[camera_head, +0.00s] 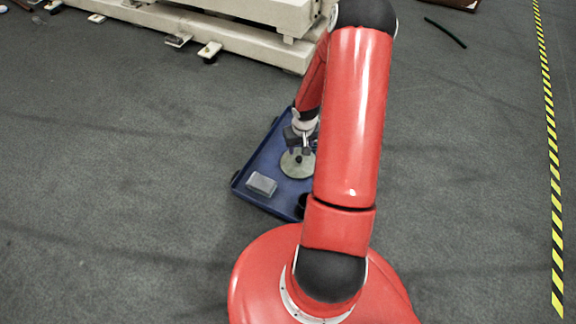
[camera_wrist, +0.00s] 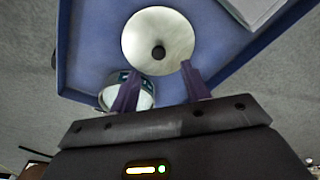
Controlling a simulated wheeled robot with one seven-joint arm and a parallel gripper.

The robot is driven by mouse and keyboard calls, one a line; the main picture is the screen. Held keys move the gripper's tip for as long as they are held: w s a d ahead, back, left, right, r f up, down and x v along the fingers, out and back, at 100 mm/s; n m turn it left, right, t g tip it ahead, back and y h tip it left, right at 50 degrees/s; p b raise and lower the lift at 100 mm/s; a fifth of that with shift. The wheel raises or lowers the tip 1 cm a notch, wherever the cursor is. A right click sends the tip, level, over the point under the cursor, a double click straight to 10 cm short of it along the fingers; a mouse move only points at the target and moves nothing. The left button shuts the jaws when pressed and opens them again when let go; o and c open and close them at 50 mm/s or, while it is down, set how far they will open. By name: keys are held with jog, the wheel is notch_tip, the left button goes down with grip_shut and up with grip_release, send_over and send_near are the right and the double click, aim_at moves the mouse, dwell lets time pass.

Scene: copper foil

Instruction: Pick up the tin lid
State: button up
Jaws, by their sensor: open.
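The tin lid (camera_head: 297,163) is a pale round disc with a dark knob at its centre, lying in a blue tray (camera_head: 246,181). In the wrist view the lid (camera_wrist: 158,40) is just beyond my fingertips. My gripper (camera_head: 301,148) is over the tray by the lid. In the wrist view my gripper (camera_wrist: 158,75) is open, its two fingers apart, with nothing seen between the tips but the lid's near edge. I cannot tell whether a finger touches the lid. My red arm hides the right part of the tray in the head view.
A white-topped round tin (camera_wrist: 135,93) stands beside the lid, partly behind my left finger. A grey block (camera_head: 261,184) lies in the tray's near left part. A dark round thing (camera_head: 303,200) is partly hidden by my arm. Pale beams (camera_head: 230,30) lie behind; floor left is clear.

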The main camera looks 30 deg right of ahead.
aim_at(299, 158)
jog(key=f, duration=0.2)
jog(key=w+f+b, duration=0.1)
jog(key=f, duration=0.2)
jog(key=f+b, duration=0.1)
jog(key=f, duration=0.2)
jog(key=shift+w+d, duration=0.15)
jog(key=shift+d, duration=0.2)
grip_shut()
jog(key=shift+r, duration=0.2)
